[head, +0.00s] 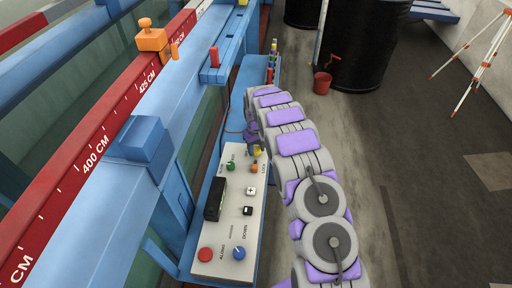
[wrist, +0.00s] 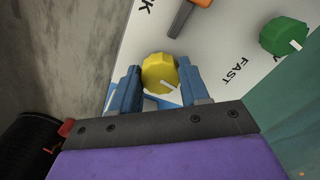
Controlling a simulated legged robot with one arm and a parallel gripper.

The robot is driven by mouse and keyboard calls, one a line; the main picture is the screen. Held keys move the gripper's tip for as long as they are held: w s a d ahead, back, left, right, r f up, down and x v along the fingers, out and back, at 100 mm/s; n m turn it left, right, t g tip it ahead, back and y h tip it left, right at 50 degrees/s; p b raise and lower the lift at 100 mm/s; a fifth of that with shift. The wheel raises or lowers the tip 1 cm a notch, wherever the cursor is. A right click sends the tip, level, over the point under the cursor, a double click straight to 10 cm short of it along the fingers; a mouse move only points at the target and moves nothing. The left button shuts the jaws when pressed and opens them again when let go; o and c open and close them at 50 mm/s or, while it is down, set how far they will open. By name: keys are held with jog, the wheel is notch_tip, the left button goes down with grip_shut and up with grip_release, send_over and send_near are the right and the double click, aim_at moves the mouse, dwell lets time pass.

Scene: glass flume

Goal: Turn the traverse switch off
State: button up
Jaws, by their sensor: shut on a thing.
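The white control panel (head: 222,235) lies on a blue beam in the head view. In the wrist view, a yellow round knob (wrist: 160,73) with a white pointer mark sits at the panel's edge. The pointer aims to the lower right. My gripper (wrist: 159,68) is shut on this knob, a blue finger on each side. In the head view my gripper (head: 252,138) is at the panel's far end, and the knob (head: 257,151) is partly hidden. I cannot read a label for the yellow knob, nor see one that says traverse.
Near the yellow knob are an orange lever (head: 254,167) and a green knob (head: 231,166). Closer are two small switches (head: 249,200), a black box (head: 215,198), a red button (head: 205,254) and a blue knob (head: 239,253).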

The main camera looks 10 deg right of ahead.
aim_at(256, 149)
jog(key=shift+w+r+n, duration=0.15)
jog(key=shift+w+n, duration=0.05)
jog(key=shift+n, duration=0.6)
jog(key=o, duration=1.1)
jog(key=shift+s, duration=0.1)
jog(key=shift+c, duration=0.2)
notch_tip(256, 149, up, 17)
jog(key=shift+p, duration=0.3)
jog(key=shift+r, duration=0.1)
